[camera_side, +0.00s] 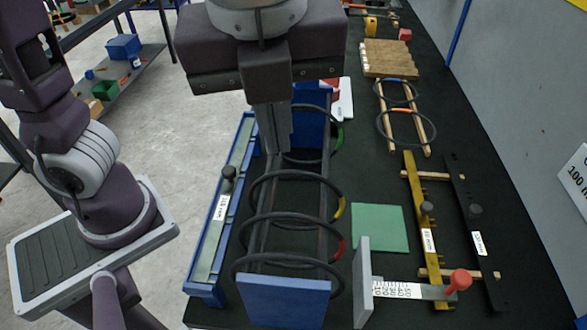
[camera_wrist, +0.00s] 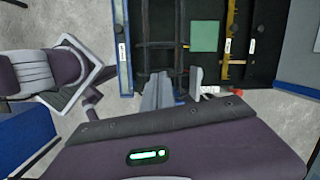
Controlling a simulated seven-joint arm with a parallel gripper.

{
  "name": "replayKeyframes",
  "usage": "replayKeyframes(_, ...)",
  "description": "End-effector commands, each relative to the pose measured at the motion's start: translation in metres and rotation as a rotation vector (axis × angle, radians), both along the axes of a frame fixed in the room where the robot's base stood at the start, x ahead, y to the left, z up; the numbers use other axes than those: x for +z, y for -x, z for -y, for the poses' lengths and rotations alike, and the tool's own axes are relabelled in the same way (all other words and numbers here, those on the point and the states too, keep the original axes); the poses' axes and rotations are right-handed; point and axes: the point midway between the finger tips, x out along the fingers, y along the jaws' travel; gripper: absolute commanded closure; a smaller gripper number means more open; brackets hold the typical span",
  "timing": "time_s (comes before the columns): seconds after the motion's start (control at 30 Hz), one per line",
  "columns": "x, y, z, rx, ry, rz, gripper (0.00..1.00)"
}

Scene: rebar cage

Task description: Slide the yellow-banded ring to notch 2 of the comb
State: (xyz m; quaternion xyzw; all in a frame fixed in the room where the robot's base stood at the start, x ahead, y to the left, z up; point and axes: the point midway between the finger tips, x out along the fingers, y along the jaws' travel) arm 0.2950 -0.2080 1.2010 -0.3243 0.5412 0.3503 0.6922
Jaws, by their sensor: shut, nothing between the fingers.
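The yellow-banded ring (camera_side: 297,175) is a black hoop around the dark bars of the rebar cage (camera_side: 261,225). Its yellow band (camera_side: 339,207) is on the right side. It stands between the green-banded ring (camera_side: 337,140) behind and the red-banded ring (camera_side: 341,246) in front. My gripper (camera_side: 283,148) points down over the cage, behind the yellow-banded ring; it is shut and empty. The wrist view also shows its fingers (camera_wrist: 157,88). Notched strips, one yellow (camera_side: 418,205) and one black (camera_side: 468,220), lie at right; a knobbed strip (camera_side: 221,207) lies at left. Notch 2 cannot be picked out.
A blue end plate (camera_side: 283,301) closes the cage's near end, with an unbanded-looking ring behind it. A grey upright plate with a scale (camera_side: 397,289) and red knob stands to its right. A green mat (camera_side: 380,228) lies flat. Two wooden rails (camera_side: 407,125) carry spare rings.

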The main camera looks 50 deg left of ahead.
Motion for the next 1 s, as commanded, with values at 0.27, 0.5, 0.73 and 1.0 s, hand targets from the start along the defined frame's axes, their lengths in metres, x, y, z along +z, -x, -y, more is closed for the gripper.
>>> replayKeyframes(0.27, -0.023, 0.002, 0.019, -0.212, -0.069, -0.044, 1.00)
replayKeyframes(0.5, -0.075, -0.007, 0.010, -0.210, -0.069, -0.044, 1.00)
replayKeyframes(0.73, -0.104, -0.024, -0.006, -0.205, -0.063, -0.040, 1.00)
replayKeyframes(1.0, -0.108, -0.039, -0.021, -0.207, -0.064, -0.040, 1.00)
